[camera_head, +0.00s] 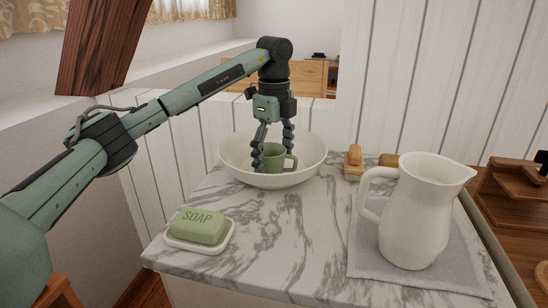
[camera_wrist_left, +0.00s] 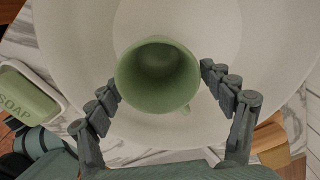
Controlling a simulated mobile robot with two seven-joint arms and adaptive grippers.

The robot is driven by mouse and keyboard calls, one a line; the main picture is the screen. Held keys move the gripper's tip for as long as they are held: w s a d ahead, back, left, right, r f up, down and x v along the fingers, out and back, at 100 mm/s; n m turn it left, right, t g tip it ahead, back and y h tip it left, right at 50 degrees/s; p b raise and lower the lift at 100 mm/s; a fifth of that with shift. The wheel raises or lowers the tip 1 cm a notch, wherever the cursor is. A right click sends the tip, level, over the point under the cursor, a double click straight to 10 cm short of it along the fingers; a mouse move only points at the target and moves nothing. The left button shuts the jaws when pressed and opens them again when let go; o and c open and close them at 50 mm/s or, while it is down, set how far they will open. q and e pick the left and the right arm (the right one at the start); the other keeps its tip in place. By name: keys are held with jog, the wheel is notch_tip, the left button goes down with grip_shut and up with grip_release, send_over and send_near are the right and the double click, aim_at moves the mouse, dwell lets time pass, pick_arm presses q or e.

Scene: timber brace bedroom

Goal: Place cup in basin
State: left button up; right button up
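The green cup (camera_head: 274,158) stands upright inside the white basin (camera_head: 232,165), its handle turned to the right. From above, the wrist view looks into the cup's mouth (camera_wrist_left: 157,75), with the pale basin (camera_wrist_left: 75,60) around it. My left gripper (camera_head: 273,155) reaches down into the basin. Its fingers are spread on either side of the cup; the tips (camera_wrist_left: 160,76) show just outside its rim, very close to it. One finger hides part of the cup's left side in the head view. The cup's base is partly hidden by the basin's front rim. My right gripper is out of view.
The basin stands on a marble counter (camera_head: 290,220). A green soap bar (camera_head: 197,226) lies on a white dish at the front left. A white pitcher (camera_head: 415,215) stands on a grey cloth (camera_head: 365,255) at the right. A wooden brush (camera_head: 353,162) lies right of the basin.

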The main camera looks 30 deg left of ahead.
pick_arm(q)
notch_tip(320, 180, up, 12)
jog(key=p, duration=0.1)
jog(key=shift+r+p, duration=0.15)
jog(key=shift+p, duration=0.2)
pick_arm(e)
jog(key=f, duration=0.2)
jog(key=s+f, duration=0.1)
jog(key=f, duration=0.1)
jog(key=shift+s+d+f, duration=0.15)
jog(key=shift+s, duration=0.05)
